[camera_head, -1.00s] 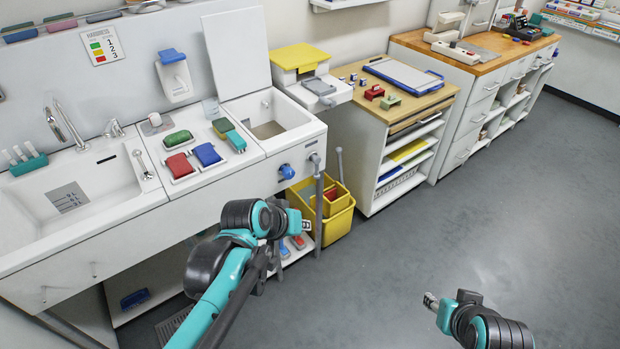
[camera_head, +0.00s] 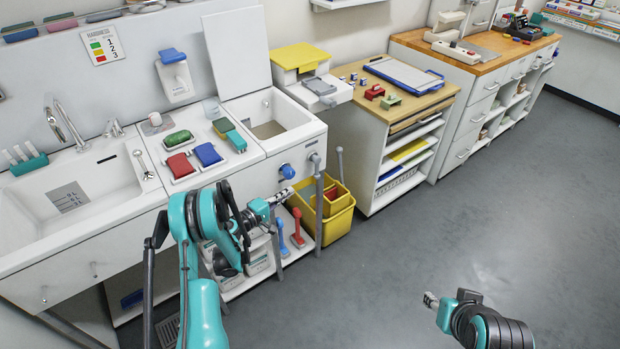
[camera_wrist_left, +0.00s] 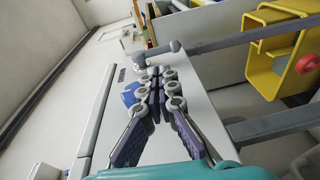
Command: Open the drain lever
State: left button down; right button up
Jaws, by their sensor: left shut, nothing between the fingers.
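A blue knob (camera_head: 287,171) sits on the white front panel below the small basin. To its right is a grey fitting (camera_head: 315,159) with a grey upright bar below it. I cannot tell for certain which part is the drain lever. My left gripper (camera_head: 285,195) is shut and empty, just below the knob in the head view. In the left wrist view, its fingertips (camera_wrist_left: 157,82) are together; the blue knob (camera_wrist_left: 130,94) shows partly behind them, and the grey fitting (camera_wrist_left: 140,60) lies beyond. My right gripper (camera_head: 431,300) is over the floor at the lower right, its jaws unclear.
A yellow bucket (camera_head: 338,222) stands on the floor right of the basin; it also shows in the left wrist view (camera_wrist_left: 262,70). Red and blue brushes (camera_head: 297,238) are below the basin. A wooden-topped cabinet (camera_head: 400,150) stands farther right. The floor at right is clear.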

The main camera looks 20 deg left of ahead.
pick_arm(q)
jog(key=shift+s+a+f+n+t, duration=0.2)
jog(key=shift+a+f, duration=0.1)
jog(key=shift+f, duration=0.15)
jog(key=shift+s+a+f+n+t, duration=0.15)
jog(key=shift+a+f, duration=0.1)
jog(key=shift+f, duration=0.2)
jog(key=b, duration=0.2)
send_near(316, 173)
jog(key=x, duration=0.5)
jog(key=shift+w+d+f, duration=0.15)
jog(key=shift+w, duration=0.25)
jog(key=shift+w+d, duration=0.25)
jog(key=shift+w, duration=0.25)
jog(key=shift+d, duration=0.1)
